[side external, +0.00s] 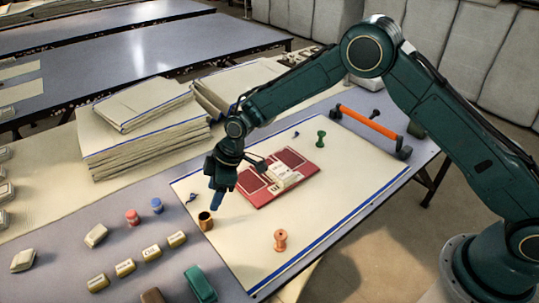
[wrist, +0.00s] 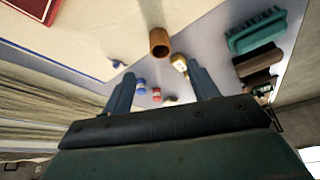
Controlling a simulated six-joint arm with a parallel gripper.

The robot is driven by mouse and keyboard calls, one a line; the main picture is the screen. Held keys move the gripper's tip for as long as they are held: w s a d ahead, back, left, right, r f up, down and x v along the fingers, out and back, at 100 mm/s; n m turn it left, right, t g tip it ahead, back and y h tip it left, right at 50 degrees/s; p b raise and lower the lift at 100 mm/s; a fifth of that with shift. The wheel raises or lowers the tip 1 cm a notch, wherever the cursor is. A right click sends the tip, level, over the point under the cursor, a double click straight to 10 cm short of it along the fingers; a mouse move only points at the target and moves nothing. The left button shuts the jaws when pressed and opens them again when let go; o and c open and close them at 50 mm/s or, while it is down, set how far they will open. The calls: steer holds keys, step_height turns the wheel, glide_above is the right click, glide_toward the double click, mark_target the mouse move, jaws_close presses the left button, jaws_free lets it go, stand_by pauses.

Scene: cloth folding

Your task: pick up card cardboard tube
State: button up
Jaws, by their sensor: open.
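The cardboard tube (side external: 206,221) is a short brown hollow cylinder. It stands upright near the left edge of the cream cloth (side external: 222,257). In the wrist view the tube (wrist: 159,42) shows beyond the fingertips, near the cloth's edge. My gripper (side external: 217,200) points down just above and slightly right of the tube in the side view. In the wrist view my gripper (wrist: 158,80) has its two blue fingers spread apart with nothing between them. The tube looks apart from the fingers.
A red folded piece with a pale card (side external: 285,178) lies on the cloth, with an orange spool (side external: 280,240) and a green spool (side external: 321,138). Red and blue spools (side external: 133,216) and several labelled blocks (side external: 151,253) are to the left. Cloth stacks (side external: 140,130) stand behind.

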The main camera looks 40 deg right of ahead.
glide_above(205, 218)
steer(key=s+d, duration=0.1)
steer(key=s, duration=0.1)
steer(key=shift+s+d+f, duration=0.15)
steer(key=shift+f, duration=2.5)
steer(key=shift+f, duration=0.15)
steer(key=shift+x, duration=2.5)
steer(key=c, duration=1)
steer(key=shift+c, duration=0.2)
step_height(205, 218, up, 20)
